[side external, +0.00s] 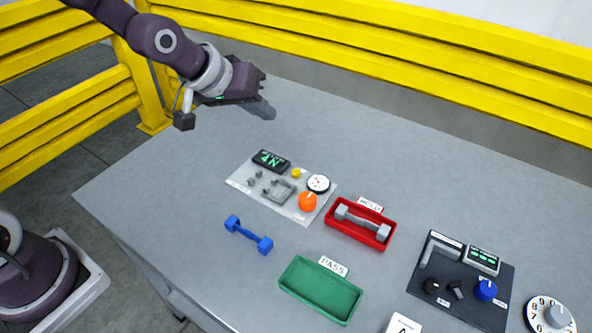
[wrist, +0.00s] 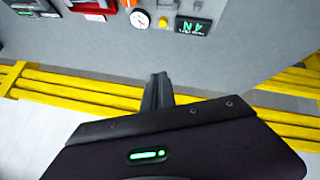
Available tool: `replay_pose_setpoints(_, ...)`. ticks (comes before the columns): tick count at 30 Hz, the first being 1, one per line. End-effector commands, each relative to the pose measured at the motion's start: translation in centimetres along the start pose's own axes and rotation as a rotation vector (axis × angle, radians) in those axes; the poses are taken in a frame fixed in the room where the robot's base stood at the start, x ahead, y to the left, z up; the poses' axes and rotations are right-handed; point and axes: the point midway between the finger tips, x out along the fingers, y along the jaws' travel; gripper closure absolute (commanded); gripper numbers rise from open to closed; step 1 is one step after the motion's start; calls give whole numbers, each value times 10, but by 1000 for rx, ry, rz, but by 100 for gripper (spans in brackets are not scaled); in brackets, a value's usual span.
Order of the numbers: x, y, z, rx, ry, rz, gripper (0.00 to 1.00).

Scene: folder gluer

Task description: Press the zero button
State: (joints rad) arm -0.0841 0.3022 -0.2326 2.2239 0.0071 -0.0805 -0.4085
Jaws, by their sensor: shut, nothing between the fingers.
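A light panel (side external: 240,180) lies on the table with a black display showing green characters (side external: 271,161), a small yellow button (side external: 296,173), a white gauge (side external: 318,183) and an orange knob (side external: 307,201). No label reading zero is legible, so I cannot tell for certain which button is the zero one. The yellow button also shows at the top of the wrist view (wrist: 163,22), left of the display (wrist: 193,26). My gripper (side external: 266,110) is shut and empty, above the table behind the panel and apart from it. Its fingers show in the wrist view (wrist: 158,82).
A blue dumbbell-shaped part (side external: 248,235) lies in front of the panel. A red tray (side external: 350,240) holds a grey one. A green tray (side external: 302,296) is empty. A dark panel (side external: 450,305) and a numbered dial (side external: 540,325) are at right. Yellow rails (side external: 400,40) bound the back.

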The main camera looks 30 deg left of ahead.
Motion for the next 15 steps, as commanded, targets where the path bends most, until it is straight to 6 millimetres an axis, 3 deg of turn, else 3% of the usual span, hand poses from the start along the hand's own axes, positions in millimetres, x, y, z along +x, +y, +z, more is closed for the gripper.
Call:
replay_pose_setpoints(1, 22, 2, 2, -37, -4, 20, 100)
replay_pose_setpoints(3, 47, 7, 2, -91, 6, 52, 100)
replay_pose_setpoints(6, 74, 10, 4, -155, 20, 86, 100)
replay_pose_setpoints(10, 90, 13, 5, -198, 31, 110, 100)
replay_pose_setpoints(15, 92, 14, 5, -206, 34, 114, 100)
